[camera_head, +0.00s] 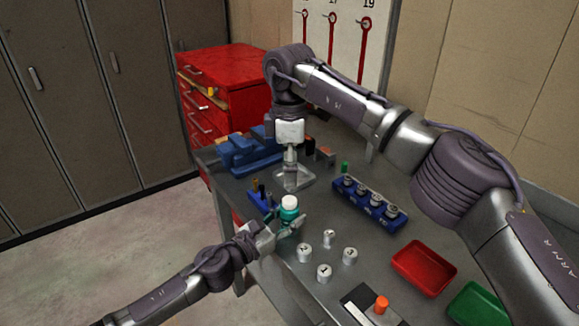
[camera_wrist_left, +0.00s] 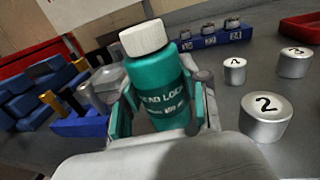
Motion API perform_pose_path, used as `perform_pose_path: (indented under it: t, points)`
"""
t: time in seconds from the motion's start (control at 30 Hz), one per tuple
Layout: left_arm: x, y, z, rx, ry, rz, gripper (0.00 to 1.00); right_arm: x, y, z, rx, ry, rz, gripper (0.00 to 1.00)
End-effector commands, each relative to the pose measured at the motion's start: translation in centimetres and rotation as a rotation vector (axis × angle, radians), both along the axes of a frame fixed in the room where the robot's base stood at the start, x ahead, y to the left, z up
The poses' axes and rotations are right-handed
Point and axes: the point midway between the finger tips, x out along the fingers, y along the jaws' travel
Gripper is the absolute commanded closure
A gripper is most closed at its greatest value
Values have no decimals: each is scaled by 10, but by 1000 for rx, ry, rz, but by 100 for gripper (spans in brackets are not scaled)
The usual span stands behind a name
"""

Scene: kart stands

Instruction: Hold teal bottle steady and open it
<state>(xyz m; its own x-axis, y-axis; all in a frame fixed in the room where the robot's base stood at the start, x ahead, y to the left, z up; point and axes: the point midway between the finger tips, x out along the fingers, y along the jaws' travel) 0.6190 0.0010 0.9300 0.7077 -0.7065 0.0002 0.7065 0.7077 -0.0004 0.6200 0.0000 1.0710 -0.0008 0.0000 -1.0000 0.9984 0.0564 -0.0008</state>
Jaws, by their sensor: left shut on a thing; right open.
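The teal bottle (camera_head: 288,213) with its white cap (camera_head: 289,201) stands near the table's left edge. My left gripper (camera_head: 281,226) is shut around the bottle's body from the front left. In the left wrist view the teal bottle (camera_wrist_left: 160,90) sits between my left gripper's fingers (camera_wrist_left: 160,115), label facing the camera. The white cap (camera_wrist_left: 143,39) is on top, clear of the fingers. The bottle's base is hidden, so I cannot tell whether it touches the table. My right gripper (camera_head: 292,180) points down, open and empty, behind the bottle and apart from the cap.
Numbered metal weights (camera_head: 324,273) stand right of the bottle. A blue socket rack (camera_head: 370,204) is behind them. A red tray (camera_head: 424,268) and green tray (camera_head: 477,305) lie at the right. A blue vise (camera_head: 246,153) is at the back left.

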Motion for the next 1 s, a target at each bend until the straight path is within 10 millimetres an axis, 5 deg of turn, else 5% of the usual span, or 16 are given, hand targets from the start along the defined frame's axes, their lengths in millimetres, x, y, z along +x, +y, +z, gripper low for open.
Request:
perform_pose_path:
  t: [0.23,0.7,1.0]
  points:
    - [0,0,-1,1,1,0,100,0,0,-2,0,0,-203,47]
    - [0,0,0,1,1,0,100,0,-1,-65,-1,2,-215,47]
    - [0,0,0,1,1,0,100,0,0,-80,-1,-1,-214,47]
